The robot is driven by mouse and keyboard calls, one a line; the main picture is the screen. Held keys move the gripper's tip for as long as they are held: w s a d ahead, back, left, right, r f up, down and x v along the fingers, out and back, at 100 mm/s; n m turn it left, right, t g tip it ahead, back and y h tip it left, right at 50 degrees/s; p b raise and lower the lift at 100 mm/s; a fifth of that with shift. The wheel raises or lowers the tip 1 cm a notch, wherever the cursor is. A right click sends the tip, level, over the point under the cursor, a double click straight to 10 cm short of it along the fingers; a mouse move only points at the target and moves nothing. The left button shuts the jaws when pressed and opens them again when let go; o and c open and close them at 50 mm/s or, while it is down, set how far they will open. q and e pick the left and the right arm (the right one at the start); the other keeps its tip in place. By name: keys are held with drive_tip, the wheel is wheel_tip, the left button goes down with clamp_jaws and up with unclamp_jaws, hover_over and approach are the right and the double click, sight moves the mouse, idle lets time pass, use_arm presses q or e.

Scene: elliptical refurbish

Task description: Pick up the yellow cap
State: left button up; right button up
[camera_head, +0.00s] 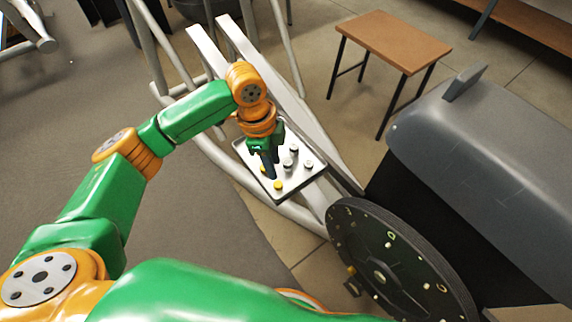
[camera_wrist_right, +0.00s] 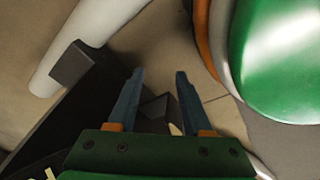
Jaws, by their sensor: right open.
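A yellow cap (camera_head: 278,185) sits on a light metal tray (camera_head: 297,180) near its front edge. Another small yellow piece (camera_head: 263,169) shows at the tray's left side, partly hidden by my left gripper. My left gripper (camera_head: 270,174) points down over the tray, with its dark fingers close to the yellow pieces. I cannot tell whether the fingers touch one or how far apart they are. My right gripper (camera_wrist_right: 160,75) is open in the right wrist view, with nothing between its fingertips. It is away from the tray.
Several grey and white knobs (camera_head: 294,150) stand on the tray beside my left gripper. The tray rests among pale frame bars (camera_head: 265,70). A dark round disc (camera_head: 390,265) and a grey machine housing (camera_head: 480,135) are at the right. A wooden table (camera_head: 395,38) stands behind.

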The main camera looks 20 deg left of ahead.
sight(277, 184)
use_arm(q)
drive_tip(key=shift+w+f, duration=0.15)
drive_tip(key=shift+f, duration=0.25)
drive_tip(key=f+b, duration=0.1)
drive_tip(key=f, duration=0.1)
drive_tip(key=f+b, duration=0.1)
drive_tip(key=s+f+b, duration=0.1)
drive_tip(key=f, duration=0.1)
drive_tip(key=shift+d+f, duration=0.3)
drive_tip(key=shift+w+f, duration=0.1)
drive_tip(key=shift+f, duration=0.15)
drive_tip(key=shift+r, duration=0.1)
use_arm(e)
drive_tip(key=shift+w+a+f, duration=0.35)
drive_tip(key=shift+w+a, duration=0.1)
drive_tip(key=shift+a, duration=0.15)
drive_tip(key=shift+w+a+f, duration=0.3)
drive_tip(key=shift+w+a, duration=0.15)
drive_tip(key=shift+a, duration=0.15)
use_arm(q)
clamp_jaws()
